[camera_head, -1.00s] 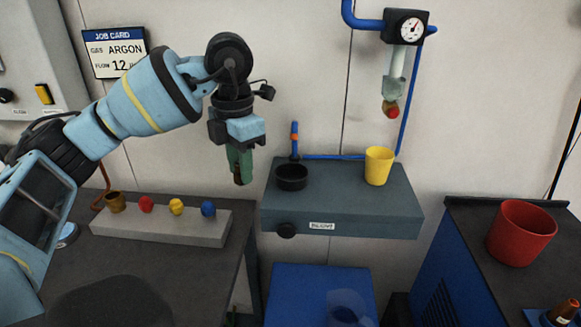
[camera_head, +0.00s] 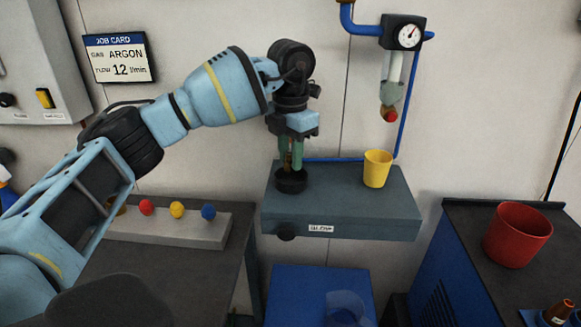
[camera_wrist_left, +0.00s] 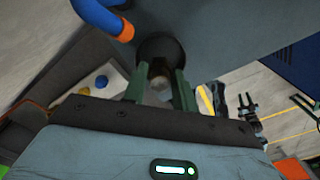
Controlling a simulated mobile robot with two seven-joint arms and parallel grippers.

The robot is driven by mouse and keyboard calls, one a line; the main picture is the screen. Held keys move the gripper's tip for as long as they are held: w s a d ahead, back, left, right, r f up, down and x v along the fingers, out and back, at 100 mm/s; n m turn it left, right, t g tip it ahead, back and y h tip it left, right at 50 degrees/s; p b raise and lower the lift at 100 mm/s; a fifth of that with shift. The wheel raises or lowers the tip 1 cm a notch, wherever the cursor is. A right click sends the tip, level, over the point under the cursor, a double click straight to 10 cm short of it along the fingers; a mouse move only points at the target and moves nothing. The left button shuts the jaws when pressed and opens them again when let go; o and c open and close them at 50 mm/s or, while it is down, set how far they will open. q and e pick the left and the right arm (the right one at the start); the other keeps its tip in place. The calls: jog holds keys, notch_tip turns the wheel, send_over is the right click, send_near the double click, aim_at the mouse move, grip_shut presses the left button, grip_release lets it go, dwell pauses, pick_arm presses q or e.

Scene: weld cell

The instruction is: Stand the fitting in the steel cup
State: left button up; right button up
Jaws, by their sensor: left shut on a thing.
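My left gripper (camera_head: 291,165) has green fingers pointing down and is shut on the fitting (camera_head: 286,160), a small brownish piece mostly hidden between them. In the left wrist view the fitting (camera_wrist_left: 160,84) shows as a pale, blurred end between the fingers. The steel cup (camera_head: 291,183) looks like the low, dark round cup on the left of the blue-grey shelf. The fingertips are at its mouth, and the cup (camera_wrist_left: 161,48) lies just beyond them in the left wrist view. I cannot tell whether the fitting touches the cup's floor. My right gripper is not in view.
A yellow cup (camera_head: 377,169) stands on the right of the shelf (camera_head: 340,212), below a gauge (camera_head: 407,36) with a hanging tube. A blue pipe runs behind. A grey block (camera_head: 170,229) with coloured knobs is at left. A red bucket (camera_head: 517,234) stands at right.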

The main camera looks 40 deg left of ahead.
pick_arm(q)
jog(key=shift+f, duration=1.7)
jog(key=shift+f, duration=0.1)
jog(key=o, duration=0.7)
jog(key=shift+o, duration=0.2)
notch_tip(320, 180, up, 12)
jog(key=shift+r+p, duration=0.1)
jog(key=shift+p, duration=0.25)
